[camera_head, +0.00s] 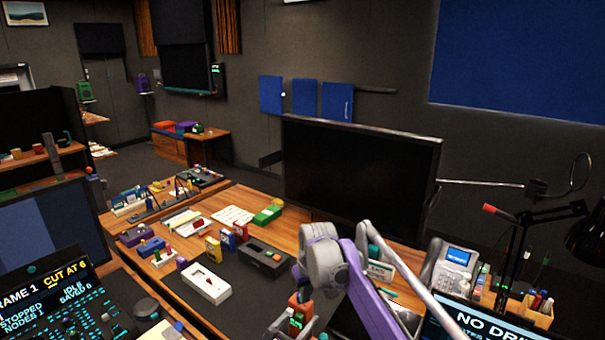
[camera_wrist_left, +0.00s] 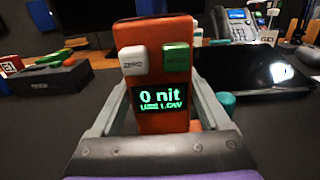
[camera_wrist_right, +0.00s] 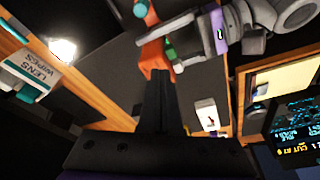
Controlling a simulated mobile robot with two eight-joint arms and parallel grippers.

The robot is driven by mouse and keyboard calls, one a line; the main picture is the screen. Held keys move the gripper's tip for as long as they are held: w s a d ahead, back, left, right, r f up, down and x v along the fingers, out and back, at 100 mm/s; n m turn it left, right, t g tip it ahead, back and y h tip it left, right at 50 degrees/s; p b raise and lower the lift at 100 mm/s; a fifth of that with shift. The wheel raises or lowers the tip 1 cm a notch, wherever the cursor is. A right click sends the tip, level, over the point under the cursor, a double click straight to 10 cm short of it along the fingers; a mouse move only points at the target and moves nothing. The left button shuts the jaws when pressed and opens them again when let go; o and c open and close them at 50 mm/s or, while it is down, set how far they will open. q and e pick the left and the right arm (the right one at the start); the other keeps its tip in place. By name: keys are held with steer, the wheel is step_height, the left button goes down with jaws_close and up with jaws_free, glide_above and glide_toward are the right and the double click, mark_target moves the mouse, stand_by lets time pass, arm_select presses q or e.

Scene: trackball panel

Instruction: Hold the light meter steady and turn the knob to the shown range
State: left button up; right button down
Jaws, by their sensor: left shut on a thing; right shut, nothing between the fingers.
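The orange light meter (camera_wrist_left: 152,35) stands upright in the left wrist view. It has a white ZERO button, a green MODE button and a screen (camera_wrist_left: 160,98) reading "0 nit" and "USE LOW". My left gripper (camera_wrist_left: 163,112) is shut on the meter, one finger at each side. The meter also shows low in the head view (camera_head: 299,314). In the right wrist view, my right gripper (camera_wrist_right: 158,76) is shut and empty, its tips close to the orange meter (camera_wrist_right: 154,54). I cannot tell whether they touch it. I cannot make out the knob clearly.
The dark mat (camera_head: 236,292) holds a white box (camera_head: 204,285) and a black device (camera_head: 263,258). A large monitor (camera_head: 355,175) stands behind. A phone (camera_head: 452,265) and a pen holder (camera_head: 538,314) are at the right. A lens wipes box (camera_wrist_right: 38,72) shows in the right wrist view.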

step_height(320, 180, up, 5)
steer(key=shift+r, duration=0.1)
stand_by(0.3)
steer(key=a+v, duration=0.1)
steer(key=v, duration=0.9)
steer(key=shift+w+d+r, duration=0.15)
steer(key=shift+d+r, duration=0.3)
stand_by(0.4)
